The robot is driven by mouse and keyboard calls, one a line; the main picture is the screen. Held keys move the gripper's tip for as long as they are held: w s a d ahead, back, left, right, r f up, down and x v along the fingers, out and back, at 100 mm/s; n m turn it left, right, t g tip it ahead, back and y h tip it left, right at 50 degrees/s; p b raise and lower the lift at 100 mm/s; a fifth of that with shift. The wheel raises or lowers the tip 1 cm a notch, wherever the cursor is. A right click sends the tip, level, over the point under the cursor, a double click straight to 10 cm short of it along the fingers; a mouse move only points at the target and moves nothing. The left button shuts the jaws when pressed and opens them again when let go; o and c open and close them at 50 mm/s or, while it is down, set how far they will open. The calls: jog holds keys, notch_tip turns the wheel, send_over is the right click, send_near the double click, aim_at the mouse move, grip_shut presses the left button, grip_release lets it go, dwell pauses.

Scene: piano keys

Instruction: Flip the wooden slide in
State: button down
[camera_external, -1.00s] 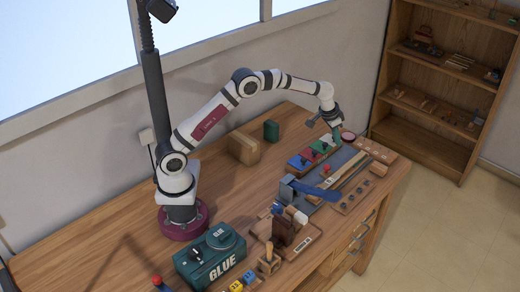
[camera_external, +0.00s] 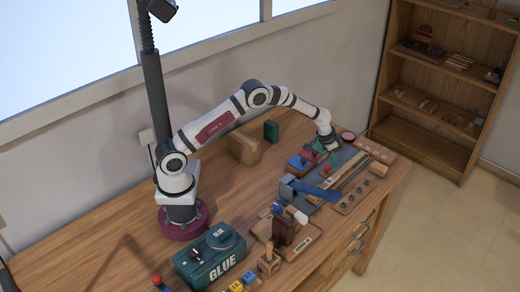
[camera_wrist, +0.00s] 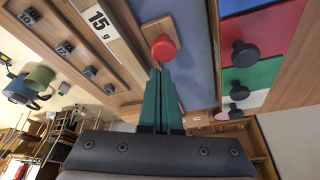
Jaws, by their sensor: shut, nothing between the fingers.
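Nothing is between the fingers. In the external view my gripper (camera_external: 332,147) is low over the far right of the bench, and its fingertips are hard to make out.
Coloured panels with black knobs (camera_wrist: 244,54) lie right of the fingers in the wrist view. A row of numbered weights (camera_wrist: 65,47) is at left. In the external view, a blue-handled tool (camera_external: 318,192) and a green glue box (camera_external: 210,257) stand nearer; a wooden block (camera_external: 244,149) is behind.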

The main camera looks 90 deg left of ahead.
jog(key=shift+s, duration=0.3)
jog(key=shift+d, duration=0.15)
jog(key=s+d, duration=0.5)
jog(key=shift+s+d, duration=0.15)
jog(key=shift+s, duration=0.05)
jog(key=w, duration=0.1)
jog(key=w+a, duration=0.1)
jog(key=w, duration=0.2)
jog(key=shift+a+r, duration=0.2)
jog(key=shift+r, duration=0.15)
jog(key=v, duration=1)
jog(key=shift+s, duration=0.2)
